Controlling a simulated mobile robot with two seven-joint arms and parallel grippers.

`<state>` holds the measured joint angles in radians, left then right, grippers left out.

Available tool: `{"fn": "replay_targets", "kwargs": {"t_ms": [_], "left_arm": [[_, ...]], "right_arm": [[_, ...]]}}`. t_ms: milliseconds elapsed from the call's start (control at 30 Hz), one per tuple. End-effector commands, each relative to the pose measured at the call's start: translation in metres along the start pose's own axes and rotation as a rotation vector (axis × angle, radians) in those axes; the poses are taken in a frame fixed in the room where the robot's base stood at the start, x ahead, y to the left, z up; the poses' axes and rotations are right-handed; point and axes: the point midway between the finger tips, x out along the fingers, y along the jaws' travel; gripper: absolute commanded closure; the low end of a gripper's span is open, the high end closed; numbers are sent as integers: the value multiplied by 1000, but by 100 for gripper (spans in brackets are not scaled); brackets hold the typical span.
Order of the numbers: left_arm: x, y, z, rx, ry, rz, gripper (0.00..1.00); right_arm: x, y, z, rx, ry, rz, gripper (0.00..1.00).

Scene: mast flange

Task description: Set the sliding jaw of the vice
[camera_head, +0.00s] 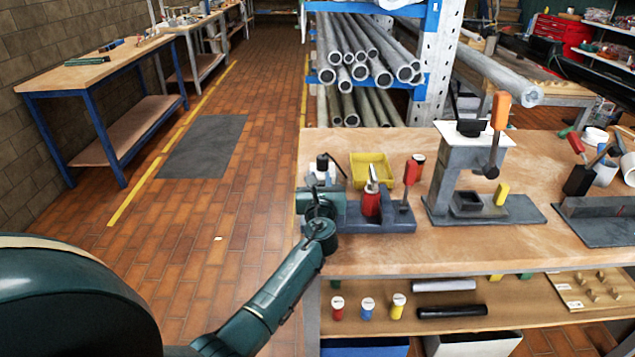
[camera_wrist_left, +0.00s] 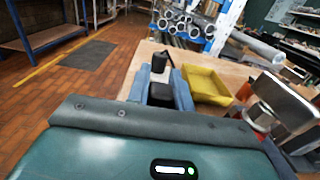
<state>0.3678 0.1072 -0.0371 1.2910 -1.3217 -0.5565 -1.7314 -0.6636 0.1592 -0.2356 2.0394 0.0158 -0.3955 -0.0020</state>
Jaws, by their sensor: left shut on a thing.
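The vice (camera_head: 385,220) is a low dark blue-grey body near the left end of the workbench. A red cylinder (camera_head: 371,203) with a metal top stands at it, and a lever with a red grip (camera_head: 411,170) rises at its right. My left gripper (camera_head: 322,203) is at the vice's left end. In the left wrist view its fingers (camera_wrist_left: 160,92) are closed around a dark block, which seems to be the sliding jaw (camera_wrist_left: 161,96). The gripper hides most of this part in the head view. My right gripper is not in view.
A yellow tray (camera_head: 371,168) and a dark bottle (camera_head: 322,163) stand behind the vice. A grey press (camera_head: 468,175) with an orange-handled lever stands to its right. A lower shelf (camera_head: 450,325) holds small jars. Open floor lies left of the bench.

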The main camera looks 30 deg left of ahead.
Motion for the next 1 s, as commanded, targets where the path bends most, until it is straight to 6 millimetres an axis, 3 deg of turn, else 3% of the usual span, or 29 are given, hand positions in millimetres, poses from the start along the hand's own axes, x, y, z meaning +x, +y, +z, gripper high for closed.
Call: {"fn": "replay_targets", "kwargs": {"t_ms": [367,400,633,1000], "left_arm": [[0,6,-4,1,7,13,100],[0,6,-4,2,7,13,76],[0,5,-3,1,5,10,57],[-8,3,-2,0,2,6,56]], "right_arm": [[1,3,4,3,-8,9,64],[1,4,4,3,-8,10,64],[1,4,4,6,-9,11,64],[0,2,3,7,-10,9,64]]}}
